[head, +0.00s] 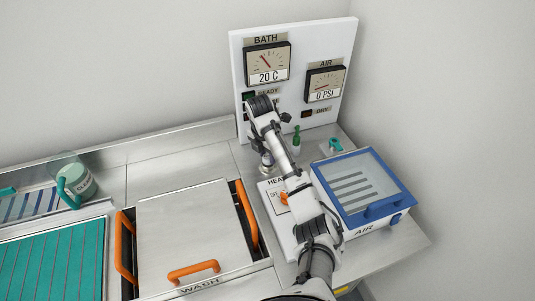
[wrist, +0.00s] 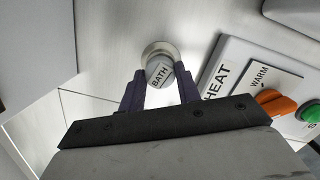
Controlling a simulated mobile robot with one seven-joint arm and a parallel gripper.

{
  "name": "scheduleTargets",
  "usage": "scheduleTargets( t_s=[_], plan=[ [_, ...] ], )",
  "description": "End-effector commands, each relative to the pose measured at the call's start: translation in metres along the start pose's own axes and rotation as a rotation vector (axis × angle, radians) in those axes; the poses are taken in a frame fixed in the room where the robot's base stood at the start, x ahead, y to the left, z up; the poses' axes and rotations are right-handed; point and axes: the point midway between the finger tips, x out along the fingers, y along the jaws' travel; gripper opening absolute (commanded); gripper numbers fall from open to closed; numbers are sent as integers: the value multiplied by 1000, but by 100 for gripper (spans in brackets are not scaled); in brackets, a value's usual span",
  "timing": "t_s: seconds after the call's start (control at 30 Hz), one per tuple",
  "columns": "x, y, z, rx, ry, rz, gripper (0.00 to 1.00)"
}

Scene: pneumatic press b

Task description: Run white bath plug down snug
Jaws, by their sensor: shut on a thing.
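The white bath plug (wrist: 158,76), a short pale cylinder marked BATH, stands in or on a round metal socket (wrist: 152,49) in the wrist view. How deep it sits in the socket cannot be told. My gripper (wrist: 160,88) has its two dark fingers on either side of the plug and is shut on it. In the head view my gripper (head: 266,160) points down behind the HEAT panel, and my arm and gripper mostly hide the plug there.
The HEAT panel (wrist: 236,62) with an orange knob (wrist: 275,102) and a green button (wrist: 312,112) lies close on the right. A gauge board (head: 288,45) rises behind. The WASH lid (head: 195,225) is at left.

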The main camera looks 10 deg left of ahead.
Motion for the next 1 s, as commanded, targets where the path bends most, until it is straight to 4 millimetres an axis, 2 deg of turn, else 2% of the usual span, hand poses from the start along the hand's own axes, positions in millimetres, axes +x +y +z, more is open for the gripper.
scheduleTargets(
  t_s=[0.3, 0.53, 0.67, 0.7, 0.87, 1.0],
  plan=[
    [1, 0, 0, 148, 1, -25, 20],
    [1, 0, 0, 153, 1, -25, 20],
    [1, 1, -1, 244, 2, -38, 20],
    [1, 0, 0, 247, 1, -39, 37],
    [0, 0, 0, 244, 1, -38, 58],
    [0, 0, 0, 243, 1, -37, 58]
  ],
)
